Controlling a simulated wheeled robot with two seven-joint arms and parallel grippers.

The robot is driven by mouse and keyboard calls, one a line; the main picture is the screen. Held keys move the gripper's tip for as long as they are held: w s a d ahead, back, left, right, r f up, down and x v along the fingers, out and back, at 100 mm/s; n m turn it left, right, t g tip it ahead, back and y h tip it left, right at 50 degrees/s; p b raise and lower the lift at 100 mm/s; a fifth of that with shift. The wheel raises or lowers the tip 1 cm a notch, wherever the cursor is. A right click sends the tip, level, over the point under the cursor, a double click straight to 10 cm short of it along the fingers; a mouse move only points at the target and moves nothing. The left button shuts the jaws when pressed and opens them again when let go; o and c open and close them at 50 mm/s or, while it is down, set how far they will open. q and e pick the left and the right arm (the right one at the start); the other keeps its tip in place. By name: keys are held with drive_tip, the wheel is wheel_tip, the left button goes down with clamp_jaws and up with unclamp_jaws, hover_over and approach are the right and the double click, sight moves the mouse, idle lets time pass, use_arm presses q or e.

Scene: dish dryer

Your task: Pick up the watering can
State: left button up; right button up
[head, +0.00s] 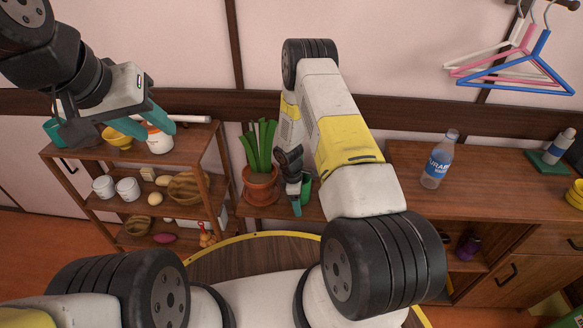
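A small green object (306,190) stands beside the potted plant, partly hidden by my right gripper and arm. It may be the watering can, but its shape does not show clearly. My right gripper (296,207) points down right beside it; I cannot tell whether its fingers touch it or how far apart they are. My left gripper (160,122) is at the upper left, above the top of the wooden shelf. Its teal fingers look apart, with nothing seen held between them.
A leafy plant stands in a terracotta pot (260,188). The wooden shelf (190,142) at left holds a yellow bowl (117,139), a white pot (159,142) and white cups (127,188). A water bottle (437,162) stands on the right cabinet (490,190). Hangers (515,75) hang at upper right.

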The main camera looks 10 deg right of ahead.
clamp_jaws()
drive_tip(key=shift+r, duration=0.2)
idle(0.4)
